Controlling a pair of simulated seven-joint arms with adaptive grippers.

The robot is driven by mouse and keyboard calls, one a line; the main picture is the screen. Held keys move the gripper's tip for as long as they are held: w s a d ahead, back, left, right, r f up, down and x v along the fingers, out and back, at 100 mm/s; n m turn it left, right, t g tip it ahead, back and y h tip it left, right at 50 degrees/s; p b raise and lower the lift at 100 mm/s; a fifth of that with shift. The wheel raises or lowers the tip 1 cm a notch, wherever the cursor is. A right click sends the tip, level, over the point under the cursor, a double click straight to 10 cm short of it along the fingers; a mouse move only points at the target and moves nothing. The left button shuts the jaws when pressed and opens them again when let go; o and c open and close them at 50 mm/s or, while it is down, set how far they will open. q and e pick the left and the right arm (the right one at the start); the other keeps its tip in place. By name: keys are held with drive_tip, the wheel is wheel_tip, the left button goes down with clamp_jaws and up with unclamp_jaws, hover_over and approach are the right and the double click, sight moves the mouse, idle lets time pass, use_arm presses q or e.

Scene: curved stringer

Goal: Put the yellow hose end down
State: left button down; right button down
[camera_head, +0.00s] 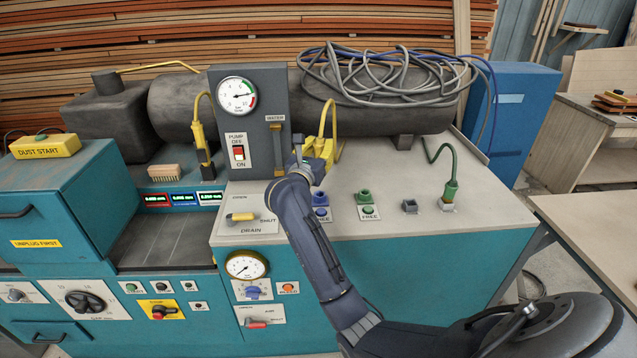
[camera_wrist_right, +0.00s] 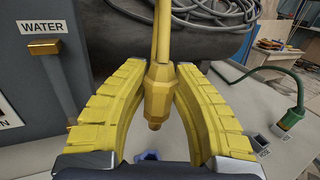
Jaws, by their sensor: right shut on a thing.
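My right gripper (camera_head: 318,152) has yellow fingers and is over the light grey bench top, right of the upright gauge panel. In the right wrist view the gripper (camera_wrist_right: 160,78) is shut on the yellow hose end (camera_wrist_right: 158,90), a faceted yellow plug pointing down. Its yellow hose (camera_head: 328,118) rises from the fingers and bends over. The plug's tip hangs free, above a blue fitting that is mostly hidden in the wrist view. In the head view the fingers hide the plug. My left gripper is not in view.
On the bench top stand a blue socket (camera_head: 320,198), a green socket (camera_head: 364,197), a small grey square socket (camera_head: 410,206) and a green hose plug (camera_head: 449,192). The gauge panel (camera_head: 245,145) is close left. Grey cable coils (camera_head: 385,75) lie behind on a dark tank.

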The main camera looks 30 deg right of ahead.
wheel_tip(320, 180, down, 12)
drive_tip(key=shift+r, duration=0.1)
idle(0.5)
drive_tip(key=c, duration=1.1)
unclamp_jaws()
drive_tip(key=shift+a, duration=0.1)
drive_tip(key=v, duration=1.2)
